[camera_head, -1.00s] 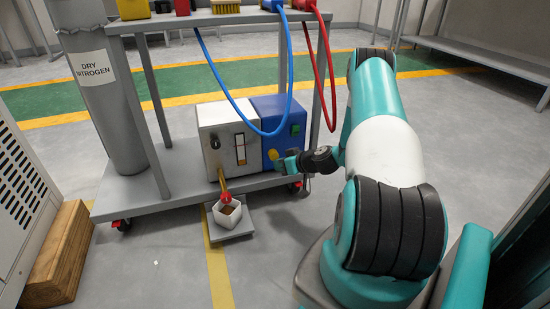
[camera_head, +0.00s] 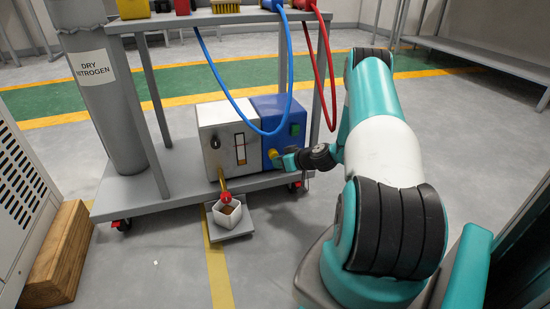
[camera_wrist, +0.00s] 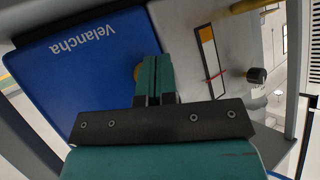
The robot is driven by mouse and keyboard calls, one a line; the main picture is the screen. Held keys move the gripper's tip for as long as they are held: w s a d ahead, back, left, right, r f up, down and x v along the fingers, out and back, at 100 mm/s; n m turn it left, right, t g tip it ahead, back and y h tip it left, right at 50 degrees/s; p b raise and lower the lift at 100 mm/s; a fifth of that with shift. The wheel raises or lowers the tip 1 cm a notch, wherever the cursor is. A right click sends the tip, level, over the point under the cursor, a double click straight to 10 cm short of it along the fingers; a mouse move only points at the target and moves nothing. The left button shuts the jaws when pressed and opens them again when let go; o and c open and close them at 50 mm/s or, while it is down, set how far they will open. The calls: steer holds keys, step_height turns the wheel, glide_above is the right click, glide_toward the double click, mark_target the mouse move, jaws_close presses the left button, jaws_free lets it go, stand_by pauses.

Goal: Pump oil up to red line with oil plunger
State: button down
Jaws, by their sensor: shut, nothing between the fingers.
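The pump (camera_head: 222,143) is a box with a silver part and a blue part on the cart's lower shelf. Its yellow plunger knob (camera_head: 273,154) is on the blue side. My gripper (camera_head: 283,160) is shut and empty, right by the knob. In the wrist view its closed fingertips (camera_wrist: 154,62) partly hide the knob (camera_wrist: 138,72); I cannot tell whether they touch. The gauge window (camera_wrist: 209,59) shows orange oil in the picture's upper part and a red line (camera_wrist: 216,77) across the pale part; this view is upside down, so the oil is below the line.
A brass pipe with a red valve (camera_head: 225,198) leads to a white cup (camera_head: 216,226) of brown liquid. A blue hose (camera_head: 212,72) and a red hose (camera_head: 329,75) hang above. A grey cylinder (camera_head: 108,125) stands left. Floor in front is mostly clear.

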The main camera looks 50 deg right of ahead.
steer(key=shift+w+d, duration=0.4)
steer(key=shift+w, duration=0.3)
stand_by(0.9)
steer(key=shift+s+a+p, duration=0.15)
steer(key=shift+s+a, duration=0.25)
steer(key=shift+s, duration=0.25)
steer(key=shift+s+a+p, duration=0.15)
steer(key=shift+s+a, duration=0.2)
steer(key=shift+s, duration=0.3)
steer(key=shift+s+a+p, duration=0.25)
steer(key=shift+s+a, duration=0.2)
steer(key=shift+s, duration=0.25)
steer(key=shift+s+a+p, duration=0.2)
steer(key=shift+s+a, duration=0.2)
steer(key=shift+s, duration=0.3)
steer(key=shift+s+a+p, duration=0.25)
steer(key=shift+s+a, duration=0.2)
steer(key=shift+s, duration=0.25)
steer(key=shift+r, duration=0.1)
